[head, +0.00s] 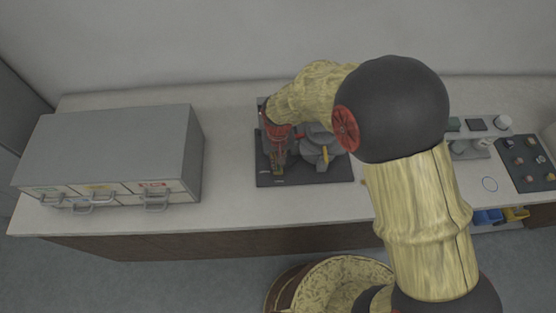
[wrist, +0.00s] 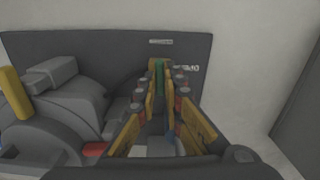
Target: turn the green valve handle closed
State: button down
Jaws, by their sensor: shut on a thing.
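The green valve handle (wrist: 160,82) shows in the wrist view as a narrow green strip between my fingertips. My gripper (wrist: 160,68) is shut on it, with a yellowish finger pad on each side. The fingers hide most of the handle and whatever it is mounted on. In the head view my gripper (head: 279,162) points down at the left part of the grey mounting press (head: 318,148). I cannot make out the green handle in that view.
The press stands on a dark base plate (head: 308,177) with a yellow lever (wrist: 14,94) beside my gripper. A grey drawer cabinet (head: 115,145) stands at the left. A dark tray (head: 525,184) lies at the far right. The counter left of the plate is clear.

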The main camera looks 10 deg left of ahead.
jog(key=shift+m, duration=0.5)
jog(key=c, duration=1.9)
grip_release()
notch_tip(320, 180, up, 12)
